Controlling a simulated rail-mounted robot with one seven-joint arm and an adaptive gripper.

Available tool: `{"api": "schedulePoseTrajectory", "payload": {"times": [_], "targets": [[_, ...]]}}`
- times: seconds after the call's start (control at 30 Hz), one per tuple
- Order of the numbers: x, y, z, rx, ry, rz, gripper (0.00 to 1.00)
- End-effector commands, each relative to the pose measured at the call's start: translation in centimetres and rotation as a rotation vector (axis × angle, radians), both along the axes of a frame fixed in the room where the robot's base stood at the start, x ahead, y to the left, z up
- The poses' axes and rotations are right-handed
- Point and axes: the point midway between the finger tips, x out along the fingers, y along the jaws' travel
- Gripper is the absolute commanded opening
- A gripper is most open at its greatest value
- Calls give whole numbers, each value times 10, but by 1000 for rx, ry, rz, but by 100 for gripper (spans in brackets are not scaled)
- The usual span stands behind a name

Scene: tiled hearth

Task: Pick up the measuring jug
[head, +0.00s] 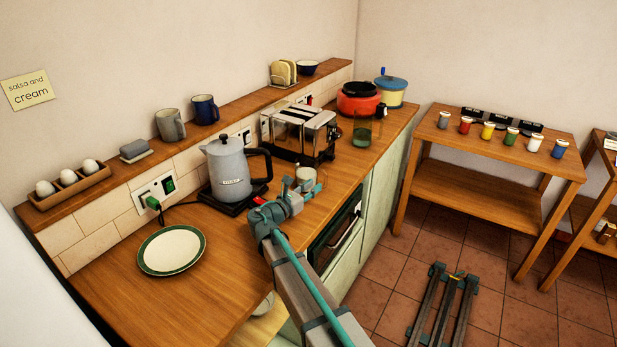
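A clear, greenish glass vessel (362,131) stands upright on the counter, right of the toaster and in front of the orange pot. It looks like the measuring jug, but its markings are too small to read. My gripper (315,187) is low over the counter in front of the toaster, apart from that vessel and nearer the camera. A small pale cylinder (306,175) shows right beside my gripper's fingers. I cannot tell whether they touch it. My own arm partly hides the fingers, so their opening is not clear.
The toaster (300,132) and grey kettle (229,170) stand close behind my gripper. A green-rimmed plate (171,250) lies front left. Several small jars stand on the side table (450,133).

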Motion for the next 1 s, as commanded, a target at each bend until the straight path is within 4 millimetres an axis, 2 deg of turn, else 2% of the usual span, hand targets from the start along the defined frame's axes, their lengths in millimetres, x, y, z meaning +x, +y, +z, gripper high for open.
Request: {"api": "schedulePoseTrajectory", "payload": {"times": [0.13, 0.47, 0.8, 1.0], "targets": [[0, 0, -21, -2, 1, 0, 25], [16, -13, -18, 1, -1, -2, 25], [52, -44, -17, 1, 0, -2, 25], [57, -49, -19, 1, -1, -1, 25]]}}
